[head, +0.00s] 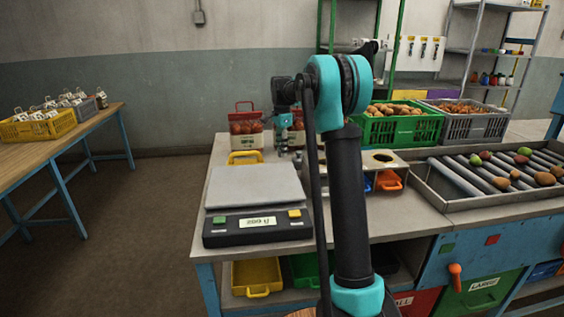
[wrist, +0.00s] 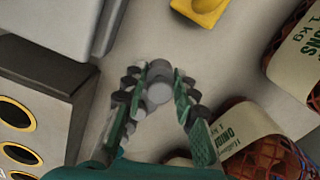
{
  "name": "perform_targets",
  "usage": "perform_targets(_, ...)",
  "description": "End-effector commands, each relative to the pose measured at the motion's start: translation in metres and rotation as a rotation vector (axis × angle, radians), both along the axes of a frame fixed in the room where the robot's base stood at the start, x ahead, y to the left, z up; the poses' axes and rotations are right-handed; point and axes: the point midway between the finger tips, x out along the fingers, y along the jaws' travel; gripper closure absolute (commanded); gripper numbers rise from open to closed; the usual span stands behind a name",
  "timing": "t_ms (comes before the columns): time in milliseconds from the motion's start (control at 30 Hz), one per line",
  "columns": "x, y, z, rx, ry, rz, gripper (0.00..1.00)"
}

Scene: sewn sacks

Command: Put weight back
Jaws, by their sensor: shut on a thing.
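In the wrist view a small grey cylindrical weight (wrist: 158,93) sits between the fingertips of my gripper (wrist: 156,85). The fingers close on it from both sides, above or on the grey bench top; I cannot tell whether it touches the bench. In the head view my gripper (head: 285,122) is at the back of the bench, small and partly hidden by my own arm, and the weight cannot be made out there. The scale (head: 257,226), with its bare grey plate (head: 255,186), stands at the front left of the bench.
Netted onion sacks with paper labels (wrist: 245,135) lie close on the right in the wrist view. A box with yellow-ringed holes (wrist: 45,105) is at left, a yellow object (wrist: 200,8) at top. A roller tray (head: 445,205) and green crate (head: 400,128) stand right.

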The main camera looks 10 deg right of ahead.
Motion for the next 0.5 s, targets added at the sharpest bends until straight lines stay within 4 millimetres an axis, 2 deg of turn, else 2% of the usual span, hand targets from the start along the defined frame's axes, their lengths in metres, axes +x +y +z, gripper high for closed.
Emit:
perform_targets(100, 0.0, 0.0, -0.014, 0.0, 0.0, 0.0, 1.0)
perform_targets(267, 0.0, 0.0, -0.022, 0.0, 0.0, 0.0, 1.0)
perform_targets(500, 0.0, 0.0, -0.052, 0.0, 0.0, 0.0, 1.0)
